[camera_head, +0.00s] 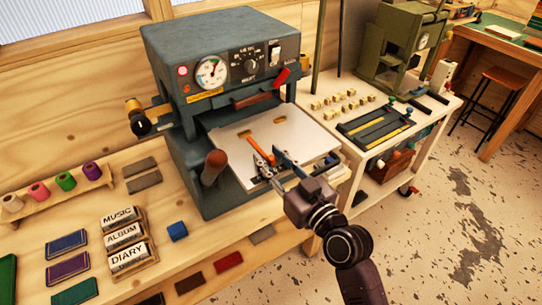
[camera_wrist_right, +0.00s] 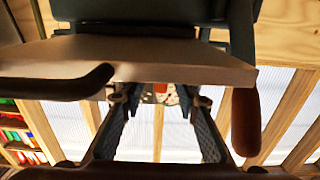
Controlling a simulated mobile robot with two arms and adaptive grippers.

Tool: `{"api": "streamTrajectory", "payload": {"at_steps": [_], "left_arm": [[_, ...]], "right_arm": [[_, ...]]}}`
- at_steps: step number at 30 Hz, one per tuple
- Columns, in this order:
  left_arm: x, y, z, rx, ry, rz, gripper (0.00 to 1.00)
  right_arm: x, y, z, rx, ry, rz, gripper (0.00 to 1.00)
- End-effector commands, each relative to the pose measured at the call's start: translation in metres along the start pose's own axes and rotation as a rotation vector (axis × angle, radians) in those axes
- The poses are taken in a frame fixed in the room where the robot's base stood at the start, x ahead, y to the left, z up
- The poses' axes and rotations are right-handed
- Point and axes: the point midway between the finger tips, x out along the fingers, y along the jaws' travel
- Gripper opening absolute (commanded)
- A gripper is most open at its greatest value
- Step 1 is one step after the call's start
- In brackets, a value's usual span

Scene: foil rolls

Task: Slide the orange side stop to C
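The orange side stop (camera_head: 260,150) is a thin bar lying slantwise on the pale bed plate (camera_head: 310,143) of the blue-grey press. My right gripper (camera_head: 273,163) is at the plate's front edge, around the near end of the stop. In the right wrist view the two fingers of my right gripper (camera_wrist_right: 160,105) stand apart, with a small orange-red patch (camera_wrist_right: 161,87) between their tips. I cannot tell whether either finger touches the stop. No letter C is readable on the plate; its front edge is partly hidden by my gripper. My left gripper is not in view.
The press (camera_head: 215,60) overhangs the back of the plate. A brown-knobbed handle (camera_head: 214,162) stands left of the plate. A side table (camera_head: 400,150) with a dark tray is right.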

Motion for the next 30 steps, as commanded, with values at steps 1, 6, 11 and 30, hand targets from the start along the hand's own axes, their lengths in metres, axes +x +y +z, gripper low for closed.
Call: {"api": "streamTrajectory", "payload": {"at_steps": [1,6,11,30], "left_arm": [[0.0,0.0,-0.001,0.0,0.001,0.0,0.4],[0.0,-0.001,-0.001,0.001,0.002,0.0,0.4],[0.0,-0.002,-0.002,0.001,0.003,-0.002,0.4],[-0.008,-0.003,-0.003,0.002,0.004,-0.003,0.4]], "right_arm": [[0.001,0.0,0.0,0.0,0.0,0.0,0.29],[0.001,0.0,0.0,0.0,0.0,0.0,0.29],[0.0,0.0,0.0,0.0,0.0,0.0,0.14],[0.0,-0.011,-0.001,-0.002,-0.003,-0.003,0.0]]}}
